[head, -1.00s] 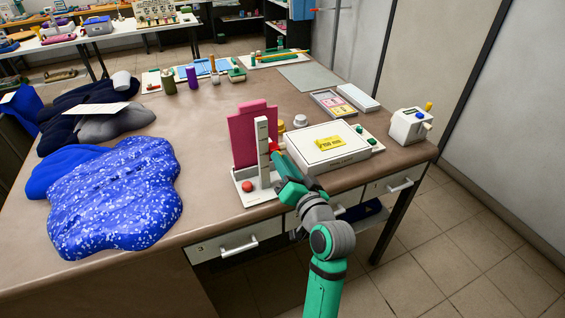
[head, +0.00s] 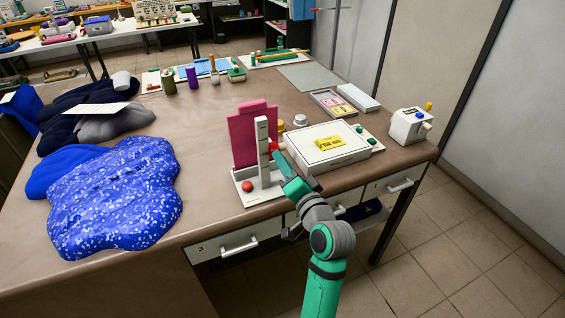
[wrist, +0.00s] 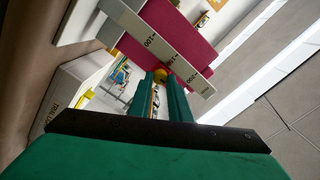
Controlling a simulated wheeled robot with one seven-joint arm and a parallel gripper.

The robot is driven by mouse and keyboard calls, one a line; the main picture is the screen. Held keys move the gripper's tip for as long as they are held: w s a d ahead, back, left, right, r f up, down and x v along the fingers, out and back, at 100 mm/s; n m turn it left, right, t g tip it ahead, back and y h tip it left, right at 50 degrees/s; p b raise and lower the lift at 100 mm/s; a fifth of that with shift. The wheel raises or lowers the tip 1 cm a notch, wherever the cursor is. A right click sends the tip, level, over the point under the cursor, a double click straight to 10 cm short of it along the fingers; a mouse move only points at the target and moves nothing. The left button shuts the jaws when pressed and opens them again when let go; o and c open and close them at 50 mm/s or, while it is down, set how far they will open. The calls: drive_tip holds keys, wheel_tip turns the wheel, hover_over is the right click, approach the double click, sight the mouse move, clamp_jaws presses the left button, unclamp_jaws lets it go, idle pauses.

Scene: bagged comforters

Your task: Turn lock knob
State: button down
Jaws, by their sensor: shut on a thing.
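A stand with a white upright post (head: 262,150) and a pink panel (head: 241,136) stands near the table's front edge. In the wrist view the post (wrist: 131,27) carries scale numbers, with the pink panel (wrist: 178,35) behind it. A small rounded yellow knob (wrist: 161,74) shows at my fingertips, against the post. My gripper (head: 277,157) reaches the right side of the post from the front. Its two green fingers (wrist: 160,83) are shut on the knob. A red part (head: 274,146) shows beside the post. The fingers partly hide the knob.
A white box (head: 326,158) with a yellow label is close to the right of my gripper. A red ball (head: 247,186) sits on the stand's base. A blue bagged comforter (head: 115,200) lies at left.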

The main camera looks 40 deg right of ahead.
drive_tip(key=c, duration=1.6)
unclamp_jaws()
drive_tip(key=shift+c, duration=0.2)
drive_tip(key=shift+w, duration=0.1)
drive_tip(key=v, duration=1)
drive_tip(key=shift+s, duration=0.35)
drive_tip(key=shift+w, duration=0.1)
